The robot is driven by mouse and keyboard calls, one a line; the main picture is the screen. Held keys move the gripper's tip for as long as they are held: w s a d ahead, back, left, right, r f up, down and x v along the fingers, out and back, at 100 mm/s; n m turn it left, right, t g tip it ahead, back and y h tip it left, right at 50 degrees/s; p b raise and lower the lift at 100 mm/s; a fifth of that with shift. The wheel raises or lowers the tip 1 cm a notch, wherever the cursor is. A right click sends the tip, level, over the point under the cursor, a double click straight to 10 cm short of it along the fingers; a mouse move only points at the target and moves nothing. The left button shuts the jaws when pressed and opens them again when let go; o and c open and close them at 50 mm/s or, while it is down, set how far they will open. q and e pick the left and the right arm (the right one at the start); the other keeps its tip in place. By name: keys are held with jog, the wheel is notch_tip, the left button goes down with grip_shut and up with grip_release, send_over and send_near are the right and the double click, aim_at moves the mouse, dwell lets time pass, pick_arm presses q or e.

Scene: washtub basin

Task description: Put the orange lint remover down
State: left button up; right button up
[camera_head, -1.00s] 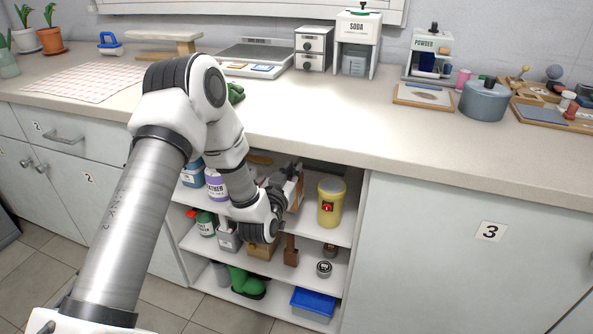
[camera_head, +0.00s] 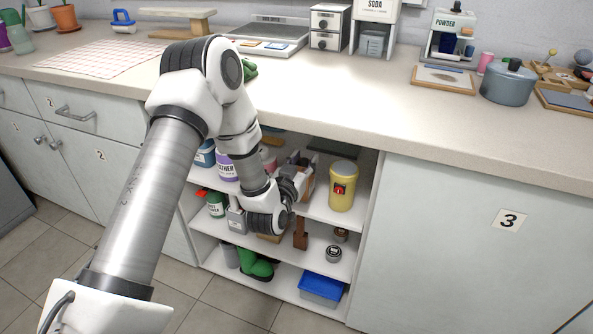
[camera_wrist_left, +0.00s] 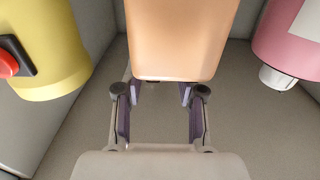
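The orange lint remover (camera_wrist_left: 182,40) is a large orange body at the top middle of the left wrist view. In the head view a small tan-orange part of it (camera_head: 307,184) shows on the upper shelf, mostly behind my arm. My left gripper (camera_wrist_left: 161,95) is inside the open cabinet, its two fingers apart at the orange body's near end. The body hides the fingertips, so whether they press on it cannot be seen. My left gripper also shows small in the head view (camera_head: 298,175). My right gripper is not in view.
A yellow container with a red button (camera_head: 342,186) stands close to the gripper on the right. A pink bottle (camera_wrist_left: 290,40) is on its other side. A purple-labelled jar (camera_head: 227,166) is to the left. The worktop (camera_head: 400,110) overhangs the shelf.

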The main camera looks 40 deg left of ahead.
pick_arm(q)
jog(key=v, duration=1.1)
jog(key=s+d+f+m+g+h, duration=0.1)
jog(key=s+d+f+g, duration=0.2)
jog(key=f, duration=0.4)
jog(key=s+d+f+g+h, duration=0.2)
jog(key=s+f+g, duration=0.1)
jog(key=f, duration=0.3)
jog(key=s+d+f+m+g+h, duration=0.1)
jog(key=s+d+f+g, duration=0.25)
jog(key=f, duration=0.35)
jog(key=s+d+f+g, duration=0.1)
jog(key=s+f+g, duration=0.3)
jog(key=s, duration=0.4)
jog(key=s+d+f+g, duration=0.2)
jog(key=s+f+g, duration=0.2)
jog(key=s, duration=0.4)
notch_tip(320, 180, up, 21)
jog(key=p, duration=2.1)
jog(key=shift+a+p, duration=0.2)
jog(key=shift+p, duration=0.15)
jog(key=shift+r, duration=0.1)
